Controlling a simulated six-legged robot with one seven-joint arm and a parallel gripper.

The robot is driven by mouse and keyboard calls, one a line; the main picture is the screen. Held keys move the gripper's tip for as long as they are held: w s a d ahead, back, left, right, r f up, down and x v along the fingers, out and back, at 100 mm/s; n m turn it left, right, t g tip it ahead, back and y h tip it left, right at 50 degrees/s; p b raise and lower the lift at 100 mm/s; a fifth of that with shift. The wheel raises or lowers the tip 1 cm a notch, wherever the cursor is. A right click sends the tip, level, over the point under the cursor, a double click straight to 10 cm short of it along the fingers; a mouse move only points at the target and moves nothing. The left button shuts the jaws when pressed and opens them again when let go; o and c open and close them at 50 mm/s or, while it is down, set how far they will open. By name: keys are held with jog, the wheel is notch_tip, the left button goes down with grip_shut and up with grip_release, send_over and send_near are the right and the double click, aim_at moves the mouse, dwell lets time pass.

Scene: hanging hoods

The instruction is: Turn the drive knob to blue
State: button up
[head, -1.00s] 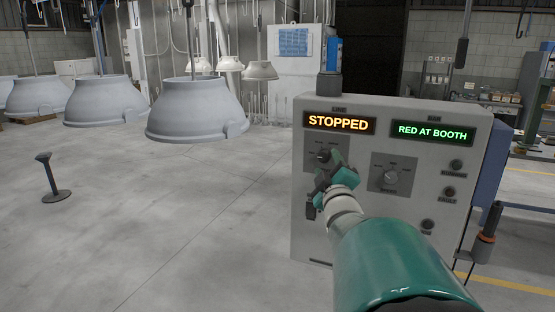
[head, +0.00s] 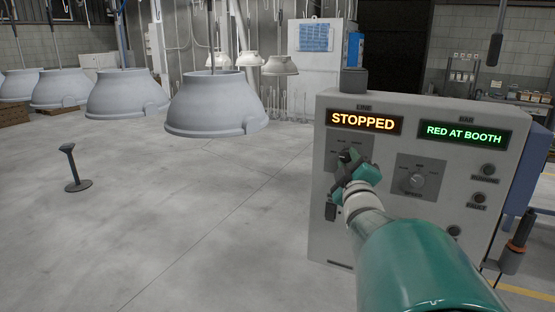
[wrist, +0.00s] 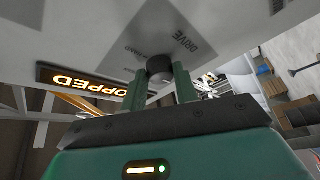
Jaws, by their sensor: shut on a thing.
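The drive knob (wrist: 159,66) is a small dark round knob on the grey control box (head: 335,225), under the word DRIVE in the wrist view. My gripper (head: 350,165) is at the box's left dial plate, and its two green fingers (wrist: 160,88) are shut on the knob, one on each side. The gripper mostly hides the knob in the head view, and I cannot read its pointer or position marks. The LINE display (head: 364,121) reads STOPPED in orange. The BAR display (head: 462,133) reads RED AT BOOTH in green.
A second knob (head: 418,182) sits right of my gripper. Dark round lamps (head: 480,198) line the box's right side. Several grey hoods (head: 217,104) hang at the left and back. A short black stand (head: 73,167) is on the otherwise open floor.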

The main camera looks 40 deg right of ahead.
jog(key=shift+c, duration=1)
jog(key=shift+m, duration=0.3)
jog(key=m+h, duration=0.1)
jog(key=m, duration=0.1)
jog(key=m+h, duration=0.1)
jog(key=m, duration=0.1)
jog(key=m+h, duration=0.1)
jog(key=m, duration=0.1)
jog(key=shift+w+f+g+h, duration=0.2)
jog(key=shift+f+g+h, duration=0.1)
jog(key=shift+g, duration=0.1)
jog(key=m+g+h, duration=0.1)
jog(key=m, duration=0.2)
jog(key=m+g+h, duration=0.1)
jog(key=m+g, duration=0.1)
jog(key=m, duration=0.1)
jog(key=m+g+h, duration=0.1)
jog(key=m+h, duration=0.1)
jog(key=m, duration=0.2)
jog(key=shift+w+a+g, duration=0.1)
jog(key=shift+w+g, duration=0.2)
jog(key=shift+m, duration=0.3)
jog(key=o, duration=1)
jog(key=shift+w+f, duration=0.1)
jog(key=shift+c, duration=0.2)
